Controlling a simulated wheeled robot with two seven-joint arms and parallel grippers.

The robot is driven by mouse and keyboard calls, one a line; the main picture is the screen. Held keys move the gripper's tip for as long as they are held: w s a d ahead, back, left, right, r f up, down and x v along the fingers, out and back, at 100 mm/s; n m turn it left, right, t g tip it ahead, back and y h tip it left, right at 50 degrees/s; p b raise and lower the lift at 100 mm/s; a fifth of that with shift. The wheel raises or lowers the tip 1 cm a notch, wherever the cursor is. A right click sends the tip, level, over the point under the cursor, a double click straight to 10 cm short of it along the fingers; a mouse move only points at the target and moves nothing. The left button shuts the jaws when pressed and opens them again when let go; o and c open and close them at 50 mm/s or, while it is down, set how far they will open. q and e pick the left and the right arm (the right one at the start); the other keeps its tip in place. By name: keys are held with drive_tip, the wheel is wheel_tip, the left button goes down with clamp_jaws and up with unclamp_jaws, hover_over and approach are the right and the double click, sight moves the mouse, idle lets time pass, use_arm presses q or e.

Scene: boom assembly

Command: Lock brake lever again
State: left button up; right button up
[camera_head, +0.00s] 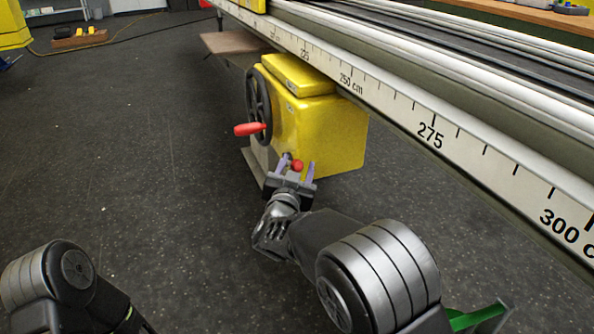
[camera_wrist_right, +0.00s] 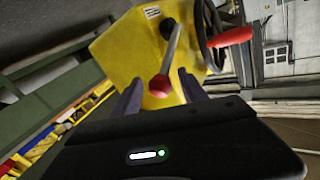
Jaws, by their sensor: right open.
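The brake lever is a thin metal rod with a red ball knob (camera_head: 298,165) on the front of the yellow box (camera_head: 335,125). In the right wrist view the red knob (camera_wrist_right: 159,86) points toward the camera, with the rod (camera_wrist_right: 172,45) running back to a dark pivot. My right gripper (camera_head: 297,167) is open, with its purple fingers on either side of the knob. I cannot tell whether either finger touches it. My left gripper is out of view; only part of my left arm shows at the lower left.
A black handwheel (camera_head: 259,105) with a red handle (camera_head: 249,129) is on the box's left side, close to my right gripper. A long rail with a centimetre scale (camera_head: 430,135) runs above and to the right.

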drive_tip(key=shift+w, duration=0.1)
drive_tip(key=shift+c, duration=0.4)
clamp_jaws()
idle(1.0)
